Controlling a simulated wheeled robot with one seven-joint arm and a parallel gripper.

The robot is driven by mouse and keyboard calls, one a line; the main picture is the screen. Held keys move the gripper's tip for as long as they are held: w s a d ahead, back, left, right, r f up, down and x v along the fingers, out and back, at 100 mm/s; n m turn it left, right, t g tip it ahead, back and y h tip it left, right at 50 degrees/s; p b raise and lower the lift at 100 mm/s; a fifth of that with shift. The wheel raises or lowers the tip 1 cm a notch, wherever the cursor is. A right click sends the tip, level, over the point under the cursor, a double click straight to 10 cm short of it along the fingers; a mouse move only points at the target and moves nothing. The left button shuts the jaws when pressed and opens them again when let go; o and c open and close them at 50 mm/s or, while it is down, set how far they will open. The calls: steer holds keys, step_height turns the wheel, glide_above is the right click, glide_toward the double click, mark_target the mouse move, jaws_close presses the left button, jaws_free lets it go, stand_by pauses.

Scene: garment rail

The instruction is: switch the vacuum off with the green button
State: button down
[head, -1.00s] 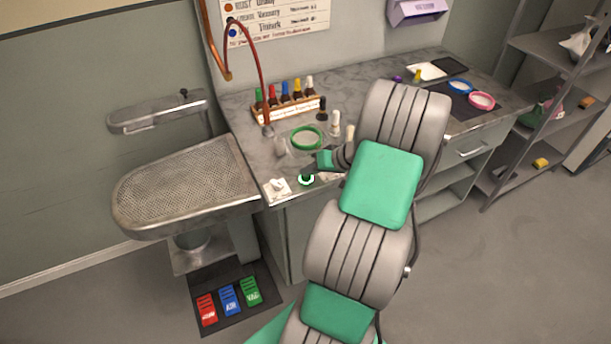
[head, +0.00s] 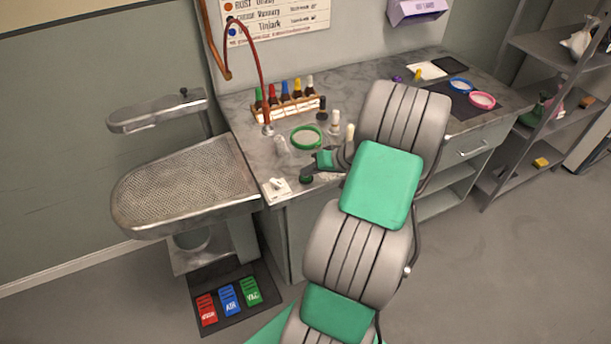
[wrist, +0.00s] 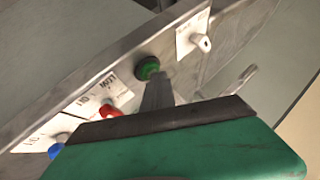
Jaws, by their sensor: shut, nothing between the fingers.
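The green button (head: 306,179) sits near the front edge of the worktop, right of a white switch plate. It is dark green now, without a bright ring. In the wrist view the green button (wrist: 148,68) shows just beyond the tips of my gripper (wrist: 155,82). My gripper (head: 309,170) is shut and empty, with its tips at or very near the button; I cannot tell whether they touch it. A green VAC pedal (head: 251,292) lies on the floor mat.
The white switch plate (head: 277,188) is left of the button and also shows in the wrist view (wrist: 193,36). A red button (wrist: 109,110) and a blue button (wrist: 56,150) line the same edge. A bottle rack (head: 285,108) and a green-rimmed dish (head: 307,138) stand behind.

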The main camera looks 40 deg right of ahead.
mark_target(309, 178)
steer(key=shift+f, duration=0.35)
steer(key=shift+a+r, duration=0.1)
steer(key=shift+r, duration=0.25)
step_height(309, 178, up, 6)
steer(key=p, duration=0.4)
steer(key=shift+r, duration=0.15)
